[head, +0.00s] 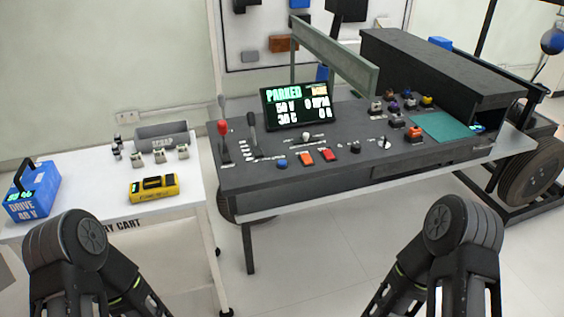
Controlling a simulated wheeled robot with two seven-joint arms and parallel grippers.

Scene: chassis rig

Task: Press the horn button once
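The dark grey control console (250,182) stands in the middle of the head view. Only bent links of my two arms show, at the lower left and lower right. Both grippers are outside the picture, and neither arm reaches over the console.
A display (297,106) reads PARKED. A red-knobbed lever (223,130) stands at the console's left, with several coloured buttons at its right. The white cart (95,190) carries a blue DRIVE battery (34,192), a yellow device (154,188) and a grey bin (162,135). Floor is clear in front.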

